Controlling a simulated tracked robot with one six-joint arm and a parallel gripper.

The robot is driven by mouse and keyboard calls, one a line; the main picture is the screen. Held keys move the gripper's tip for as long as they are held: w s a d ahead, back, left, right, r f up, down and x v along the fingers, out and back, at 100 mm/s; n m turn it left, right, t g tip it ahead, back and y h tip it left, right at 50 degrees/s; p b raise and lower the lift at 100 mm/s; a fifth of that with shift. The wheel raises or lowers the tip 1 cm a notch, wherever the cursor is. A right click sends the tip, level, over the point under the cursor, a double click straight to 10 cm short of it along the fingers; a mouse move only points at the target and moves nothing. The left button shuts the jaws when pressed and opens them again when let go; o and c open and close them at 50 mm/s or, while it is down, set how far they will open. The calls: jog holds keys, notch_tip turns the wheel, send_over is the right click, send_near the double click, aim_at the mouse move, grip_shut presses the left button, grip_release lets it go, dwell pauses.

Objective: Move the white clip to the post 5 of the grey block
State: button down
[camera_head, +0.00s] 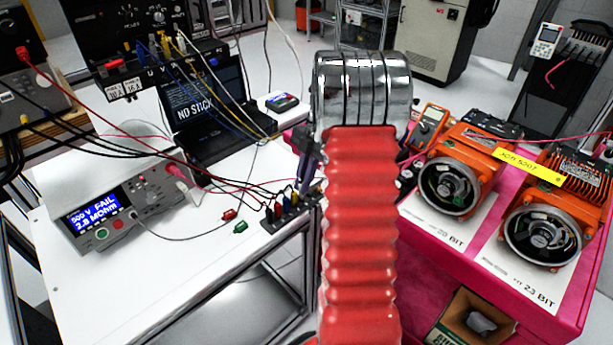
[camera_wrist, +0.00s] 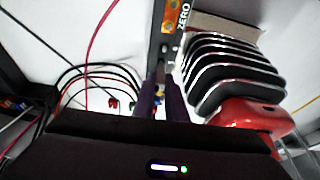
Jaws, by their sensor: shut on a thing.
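The grey block (camera_head: 284,215) lies near the table's front right edge in the head view, with a row of coloured clips and leads on it. My gripper (camera_head: 305,183) is just over the block's right end, partly hidden by my arm. I cannot make out the post numbers, or whether the clip touches a post.
A red clip (camera_head: 230,214) and a green clip (camera_head: 240,228) lie loose on the white table left of the block. A laptop (camera_head: 215,110) stands behind. Orange servo units (camera_head: 447,180) stand on the pink bench at right.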

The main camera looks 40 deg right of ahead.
jog(key=shift+f, duration=0.6)
jog(key=shift+f, duration=0.15)
dwell(1.4)
jog(key=c, duration=1.7)
grip_release()
jog(key=shift+s+r, duration=0.1)
jog(key=shift+r, duration=3.4)
